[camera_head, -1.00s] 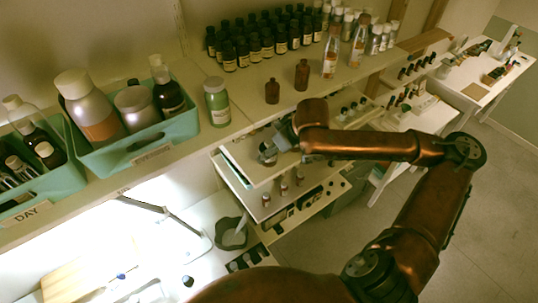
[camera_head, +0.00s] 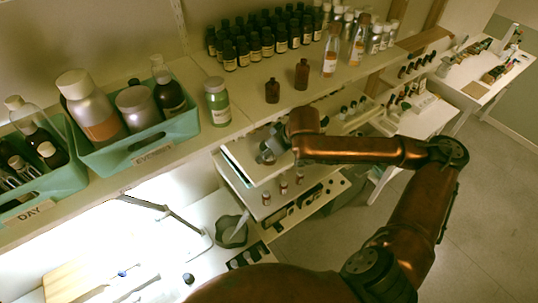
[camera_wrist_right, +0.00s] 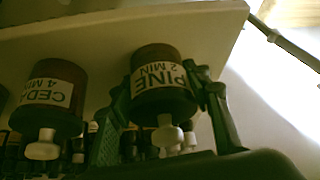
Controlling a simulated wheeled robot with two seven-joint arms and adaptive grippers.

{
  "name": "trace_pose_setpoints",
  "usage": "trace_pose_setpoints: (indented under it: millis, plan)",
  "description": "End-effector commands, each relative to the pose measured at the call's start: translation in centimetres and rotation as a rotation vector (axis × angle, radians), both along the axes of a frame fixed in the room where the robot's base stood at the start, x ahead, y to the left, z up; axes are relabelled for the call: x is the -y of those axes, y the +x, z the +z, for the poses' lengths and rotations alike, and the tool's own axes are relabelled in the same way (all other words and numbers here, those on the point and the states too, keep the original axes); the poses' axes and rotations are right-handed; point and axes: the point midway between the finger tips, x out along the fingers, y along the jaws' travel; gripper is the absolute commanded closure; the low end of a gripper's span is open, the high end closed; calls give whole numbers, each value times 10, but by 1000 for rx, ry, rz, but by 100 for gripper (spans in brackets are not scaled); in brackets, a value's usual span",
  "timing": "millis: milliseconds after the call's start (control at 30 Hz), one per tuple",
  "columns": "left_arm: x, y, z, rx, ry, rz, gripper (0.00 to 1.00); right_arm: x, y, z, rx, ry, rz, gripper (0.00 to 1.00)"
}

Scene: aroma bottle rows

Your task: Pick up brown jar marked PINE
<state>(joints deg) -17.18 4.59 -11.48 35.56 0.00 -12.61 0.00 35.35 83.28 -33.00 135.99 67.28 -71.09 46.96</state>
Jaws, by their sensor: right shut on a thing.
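The brown jar marked PINE, 2 MIN (camera_wrist_right: 158,80) has a pale stopper and sits between the fingers of my right gripper (camera_wrist_right: 163,88) in the right wrist view. A finger lies along each side of it, and the gripper is shut on it. That view looks upside down, so the stopper points down in the picture. In the head view my right gripper (camera_head: 268,148) is over the pale pull-out tray (camera_head: 237,168) below the shelf. The jar is hard to make out there. My left gripper is not in view.
A similar brown jar, its label starting CEDA, 4 MIN (camera_wrist_right: 50,92), stands beside the held one. A green bin (camera_head: 130,150) stands at left.

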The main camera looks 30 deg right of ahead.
Motion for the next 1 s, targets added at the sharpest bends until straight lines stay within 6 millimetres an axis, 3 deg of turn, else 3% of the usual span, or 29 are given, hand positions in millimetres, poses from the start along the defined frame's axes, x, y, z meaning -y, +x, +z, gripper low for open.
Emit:
trace_pose_setpoints:
  millis: [500, 1000]
  plan:
    - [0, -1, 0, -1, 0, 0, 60, 0, 0, 0, 0, 0, 0, 99]
    - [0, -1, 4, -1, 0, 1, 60, 0, 1, 4, 2, 1, 0, 100]
